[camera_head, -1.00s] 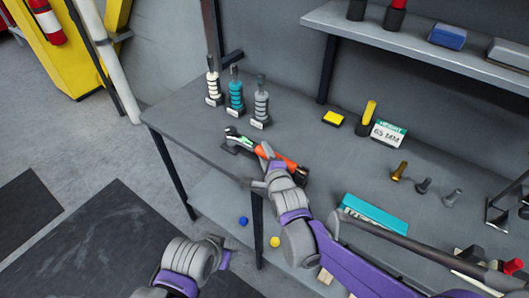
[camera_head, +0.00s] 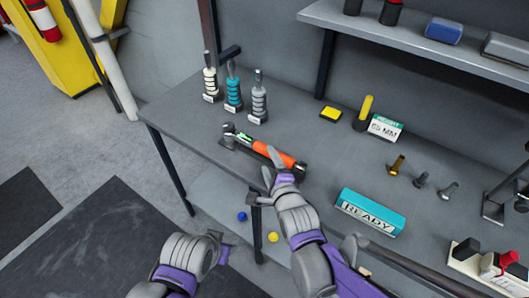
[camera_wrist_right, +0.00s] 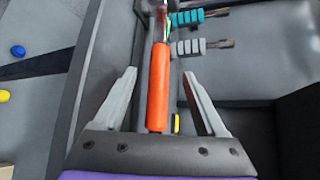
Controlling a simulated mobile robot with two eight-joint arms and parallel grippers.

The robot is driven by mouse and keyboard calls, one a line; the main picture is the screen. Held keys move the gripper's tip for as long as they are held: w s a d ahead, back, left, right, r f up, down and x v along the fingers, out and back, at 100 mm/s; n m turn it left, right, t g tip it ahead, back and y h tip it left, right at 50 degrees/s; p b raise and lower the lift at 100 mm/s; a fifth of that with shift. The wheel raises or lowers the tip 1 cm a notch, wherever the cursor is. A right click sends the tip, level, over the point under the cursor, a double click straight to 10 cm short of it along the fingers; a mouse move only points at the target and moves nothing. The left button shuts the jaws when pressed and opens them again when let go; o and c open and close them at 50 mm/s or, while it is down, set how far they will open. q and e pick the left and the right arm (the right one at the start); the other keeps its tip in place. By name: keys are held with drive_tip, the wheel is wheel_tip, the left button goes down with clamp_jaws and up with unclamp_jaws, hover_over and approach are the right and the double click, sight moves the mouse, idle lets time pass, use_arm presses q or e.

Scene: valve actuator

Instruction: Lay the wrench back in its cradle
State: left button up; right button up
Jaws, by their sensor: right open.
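The wrench, with an orange handle (camera_head: 271,154) and a metal head at its left end, lies along the front left of the workbench. It seems to rest on a dark cradle (camera_head: 228,141), which is mostly hidden under it. My right gripper (camera_head: 271,164) is at the front side of the handle. In the right wrist view, the open fingers (camera_wrist_right: 159,76) stand apart on both sides of the orange handle (camera_wrist_right: 158,90), with gaps visible. I cannot tell how deep the handle sits between them. My left gripper (camera_head: 224,246) is low, in front of the bench; its jaws are unclear.
Three ribbed-handled tools (camera_head: 233,90) stand behind the wrench. A teal READY box (camera_head: 371,211) lies to the right, with several bolts (camera_head: 421,180) beyond it. A yellow block (camera_head: 331,114) and a 65 MM sign (camera_head: 385,127) stand farther back. A shelf (camera_head: 400,40) overhangs the back.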

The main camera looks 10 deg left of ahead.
drive_tip(key=shift+v, duration=1.8)
drive_tip(key=d+n, duration=0.1)
drive_tip(key=d, duration=0.1)
drive_tip(key=d+n+h+p, duration=0.1)
drive_tip(key=d, duration=0.2)
drive_tip(key=s+d+n+g+h, duration=0.1)
drive_tip(key=d, duration=0.2)
drive_tip(key=shift+s+d+f+p, duration=0.1)
drive_tip(key=shift+f+p, duration=0.05)
drive_tip(key=shift+p, duration=0.15)
drive_tip(key=s+d+n+h, duration=0.1)
drive_tip(key=d, duration=0.1)
drive_tip(key=s+d+n+g+h+p, duration=0.1)
drive_tip(key=d, duration=0.2)
drive_tip(key=s+d+n+g, duration=0.1)
drive_tip(key=d+n, duration=0.1)
drive_tip(key=d, duration=0.1)
drive_tip(key=shift+s+f+h, duration=0.4)
drive_tip(key=s+d+f+n+g+h+p, duration=0.2)
drive_tip(key=s+d+n+g, duration=0.2)
drive_tip(key=s+d+n, duration=0.4)
drive_tip(key=s+d, duration=0.3)
drive_tip(key=s, duration=0.2)
drive_tip(key=shift+g+h, duration=0.3)
